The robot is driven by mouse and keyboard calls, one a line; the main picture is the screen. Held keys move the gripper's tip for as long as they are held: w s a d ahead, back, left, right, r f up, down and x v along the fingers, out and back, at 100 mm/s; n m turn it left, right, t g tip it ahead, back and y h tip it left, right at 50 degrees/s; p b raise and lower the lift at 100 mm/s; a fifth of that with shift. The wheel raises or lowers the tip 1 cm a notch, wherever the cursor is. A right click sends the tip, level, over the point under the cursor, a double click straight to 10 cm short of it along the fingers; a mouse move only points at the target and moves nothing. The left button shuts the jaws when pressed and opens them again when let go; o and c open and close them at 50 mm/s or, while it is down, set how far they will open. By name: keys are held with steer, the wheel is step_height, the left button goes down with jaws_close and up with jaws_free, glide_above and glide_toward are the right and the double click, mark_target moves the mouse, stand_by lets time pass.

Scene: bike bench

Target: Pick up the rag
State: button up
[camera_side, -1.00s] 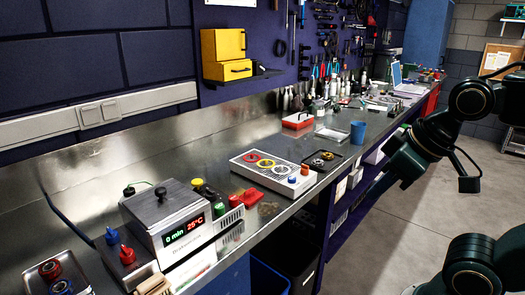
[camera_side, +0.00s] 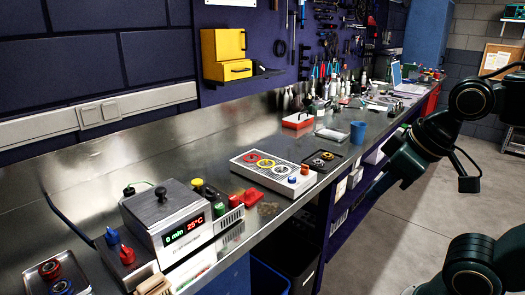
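My gripper (camera_side: 378,187) hangs at the right, off the bench's front edge, apart from both pieces. It is dark and small, and I cannot tell whether its fingers are open or shut.
The heater box (camera_side: 167,226) with a lit display stands at the front left. A white panel (camera_side: 272,172) with coloured rings, a black tray (camera_side: 324,163) and a blue cup (camera_side: 358,132) stand further back. A dark bin (camera_side: 288,262) stands below.

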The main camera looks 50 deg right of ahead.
steer(key=o, duration=0.7)
steer(key=shift+o, duration=0.2)
steer(key=w+r+m+g, duration=0.1)
steer(key=w+r+m, duration=0.35)
steer(key=w, duration=0.45)
steer(key=m+g, duration=0.5)
steer(key=m, duration=0.8)
glide_above(251, 190)
steer(key=shift+f, duration=8.5)
